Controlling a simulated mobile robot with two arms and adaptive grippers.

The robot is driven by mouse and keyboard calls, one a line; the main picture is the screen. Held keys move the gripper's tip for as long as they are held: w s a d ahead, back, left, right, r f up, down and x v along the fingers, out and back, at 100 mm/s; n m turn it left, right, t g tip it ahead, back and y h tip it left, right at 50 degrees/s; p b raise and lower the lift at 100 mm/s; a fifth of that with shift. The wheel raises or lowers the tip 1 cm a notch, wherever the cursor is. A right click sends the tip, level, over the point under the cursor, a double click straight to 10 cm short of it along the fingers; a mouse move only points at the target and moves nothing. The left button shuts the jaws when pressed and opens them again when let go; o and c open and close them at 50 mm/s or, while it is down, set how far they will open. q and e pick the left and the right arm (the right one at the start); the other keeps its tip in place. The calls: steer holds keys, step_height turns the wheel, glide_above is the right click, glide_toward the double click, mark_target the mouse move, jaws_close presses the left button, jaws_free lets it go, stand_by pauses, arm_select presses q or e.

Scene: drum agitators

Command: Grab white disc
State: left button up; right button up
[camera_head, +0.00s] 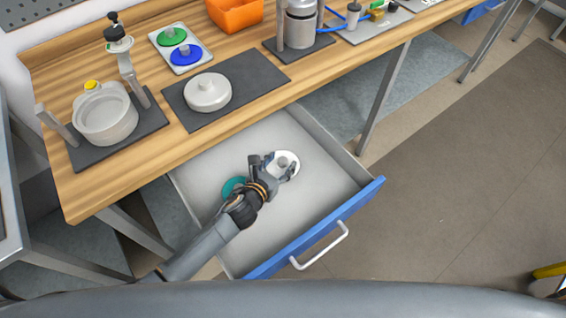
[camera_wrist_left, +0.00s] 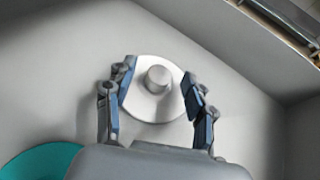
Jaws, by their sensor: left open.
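The white disc (camera_head: 284,163) lies in the open drawer (camera_head: 330,190). It is a round plate with a raised knob in its middle. My left gripper (camera_head: 277,167) is over the disc's near-left side in the head view. In the left wrist view, the white disc (camera_wrist_left: 150,101) shows between the two spread fingers of my left gripper (camera_wrist_left: 156,98), with the knob (camera_wrist_left: 159,78) between and slightly beyond the tips. The gripper is open. I cannot tell whether the fingers touch the disc. My right gripper is not in view.
A teal disc (camera_head: 233,186) lies in the drawer, partly hidden by my left arm; it also shows in the left wrist view (camera_wrist_left: 38,163). The drawer walls enclose the gripper.

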arm_select(q)
steer(key=shift+w+d+f, duration=0.1)
steer(key=shift+w, duration=0.1)
jaws_close()
